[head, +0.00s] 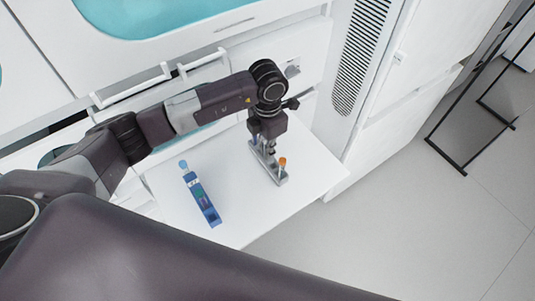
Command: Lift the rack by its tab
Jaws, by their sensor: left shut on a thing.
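A narrow grey rack (271,169) is at the right part of the white table (245,208). A tube with an orange cap (283,162) stands at its near end. My left gripper (264,138) points down from above onto the rack's far part and is shut on it, apparently at the tab, which the fingers hide. I cannot tell whether the rack's base touches the table. My right gripper is not in view.
A long blue object (203,199) with a light blue round end lies on the table left of the rack. White cabinets with a vented panel (361,55) stand behind and to the right. A black frame (463,170) stands on the floor at the far right.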

